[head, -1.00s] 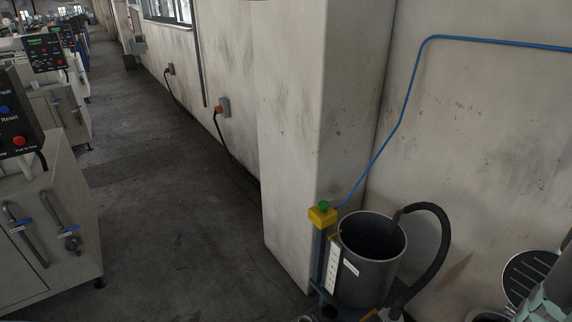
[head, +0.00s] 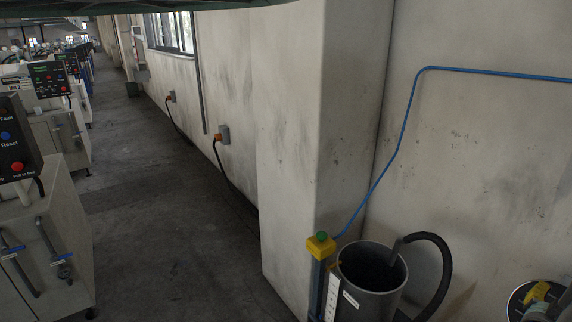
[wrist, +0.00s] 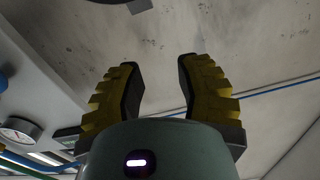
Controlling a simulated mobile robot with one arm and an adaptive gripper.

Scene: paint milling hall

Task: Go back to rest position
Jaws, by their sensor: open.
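My gripper (wrist: 158,68) shows in the wrist view with its two yellow, ridged fingers apart. The gap between them is empty, and a dirty pale wall fills the view behind it. In the head view, a yellow part (head: 537,292) shows against a dark round shape at the lower right; I cannot tell whether it is one of my fingers.
A grey bucket (head: 371,272) with a black hose (head: 440,262) stands by a pillar (head: 290,150). Machines (head: 45,240) line the left; the floor (head: 170,220) between is clear. A round gauge (wrist: 20,131) shows in the wrist view.

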